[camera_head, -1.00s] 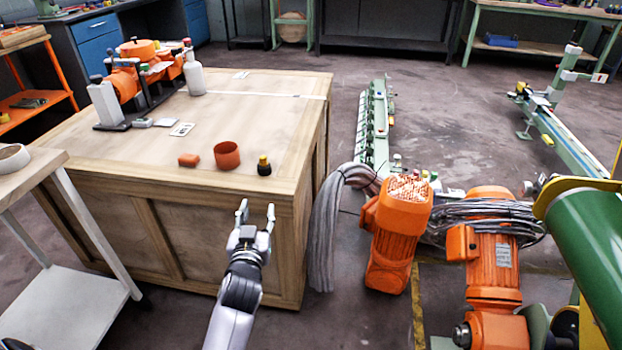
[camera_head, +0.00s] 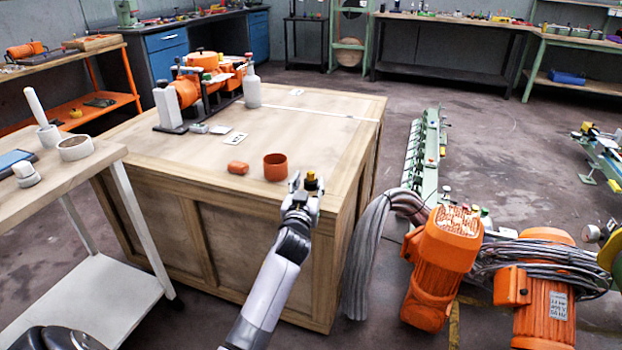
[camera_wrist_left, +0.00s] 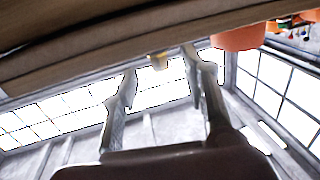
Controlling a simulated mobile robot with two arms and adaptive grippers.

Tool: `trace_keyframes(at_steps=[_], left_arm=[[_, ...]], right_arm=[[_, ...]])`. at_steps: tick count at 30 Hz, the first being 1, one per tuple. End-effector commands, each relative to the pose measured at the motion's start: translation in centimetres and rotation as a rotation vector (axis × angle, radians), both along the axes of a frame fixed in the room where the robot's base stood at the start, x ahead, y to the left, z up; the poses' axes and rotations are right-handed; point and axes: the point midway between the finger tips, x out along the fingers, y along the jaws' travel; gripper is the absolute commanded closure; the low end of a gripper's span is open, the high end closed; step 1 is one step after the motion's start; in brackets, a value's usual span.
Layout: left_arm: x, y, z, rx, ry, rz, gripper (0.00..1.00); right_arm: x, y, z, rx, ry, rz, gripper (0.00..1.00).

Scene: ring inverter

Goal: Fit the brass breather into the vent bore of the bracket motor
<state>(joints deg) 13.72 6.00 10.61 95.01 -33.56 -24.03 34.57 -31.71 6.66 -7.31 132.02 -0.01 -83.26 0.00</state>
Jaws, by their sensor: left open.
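The brass breather (camera_head: 311,177), a small yellow-topped piece with a dark lower part, stands near the front right corner of the wooden crate top. My left gripper (camera_head: 306,186) is open at the crate's front edge, its fingers around or just in front of the breather; the head view does not settle the depth. In the left wrist view the breather (camera_wrist_left: 158,61) shows between the two open fingertips (camera_wrist_left: 161,64), not visibly gripped. An orange motor assembly on a dark bracket (camera_head: 205,88) stands at the crate's back left. Its vent bore cannot be made out. My right gripper is not in view.
A white bottle (camera_head: 252,90) stands beside the motor assembly. Orange motors (camera_head: 440,265) with grey cables stand on the floor at right.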

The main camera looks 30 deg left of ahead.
Motion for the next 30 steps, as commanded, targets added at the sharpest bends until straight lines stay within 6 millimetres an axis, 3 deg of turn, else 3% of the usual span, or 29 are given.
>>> trace_keyframes(at_steps=[9,18,30], left_arm=[[3.9,1.8,0.4,0.002,0.000,0.000,0.59],[4.4,2.0,0.5,0.001,0.000,0.000,0.59],[4.3,1.9,0.5,0.001,0.000,0.000,0.85]], right_arm=[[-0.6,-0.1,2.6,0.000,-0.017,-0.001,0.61],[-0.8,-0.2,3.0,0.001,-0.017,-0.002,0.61],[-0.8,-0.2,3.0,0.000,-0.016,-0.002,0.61]])
